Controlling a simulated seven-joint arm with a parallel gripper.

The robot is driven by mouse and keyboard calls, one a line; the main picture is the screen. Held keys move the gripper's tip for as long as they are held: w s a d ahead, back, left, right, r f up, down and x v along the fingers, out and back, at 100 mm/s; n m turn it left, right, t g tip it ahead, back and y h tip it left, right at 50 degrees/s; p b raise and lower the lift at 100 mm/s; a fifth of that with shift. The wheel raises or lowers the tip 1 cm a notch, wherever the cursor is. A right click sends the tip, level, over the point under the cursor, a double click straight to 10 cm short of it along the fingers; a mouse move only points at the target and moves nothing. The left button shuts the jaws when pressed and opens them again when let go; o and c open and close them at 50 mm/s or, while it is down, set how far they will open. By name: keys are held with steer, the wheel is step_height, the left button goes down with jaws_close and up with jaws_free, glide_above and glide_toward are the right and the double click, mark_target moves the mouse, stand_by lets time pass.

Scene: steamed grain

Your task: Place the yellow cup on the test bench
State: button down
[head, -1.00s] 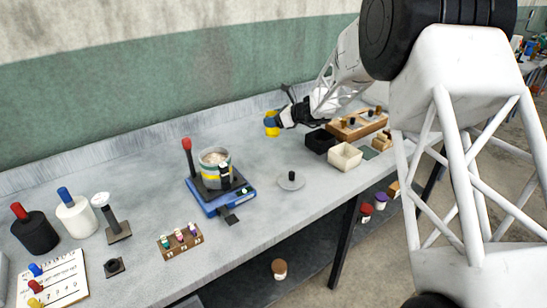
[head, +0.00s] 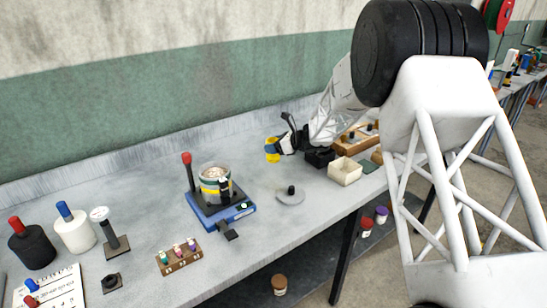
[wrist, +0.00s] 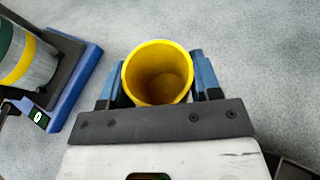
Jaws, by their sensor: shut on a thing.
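The yellow cup (wrist: 158,72) is upright in the wrist view, its open mouth toward the camera, and it looks empty inside. My gripper (wrist: 158,85) is shut on it, with a blue finger on each side. In the head view the yellow cup (head: 271,151) is small at the end of my gripper (head: 275,150), partly hidden by a finger. It is over or on the grey test bench (head: 130,195); I cannot tell whether its base touches the surface.
A pot (head: 215,182) on a blue-based device (head: 225,212) stands left of the cup. A grey lid (head: 289,197) lies in front. The bench behind the pot is clear.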

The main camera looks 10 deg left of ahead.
mark_target(274, 155)
stand_by(0.3)
steer(key=shift+f, duration=2.5)
steer(key=shift+f, duration=0.1)
steer(key=shift+c, duration=1.6)
jaws_free()
steer(key=v, duration=1.2)
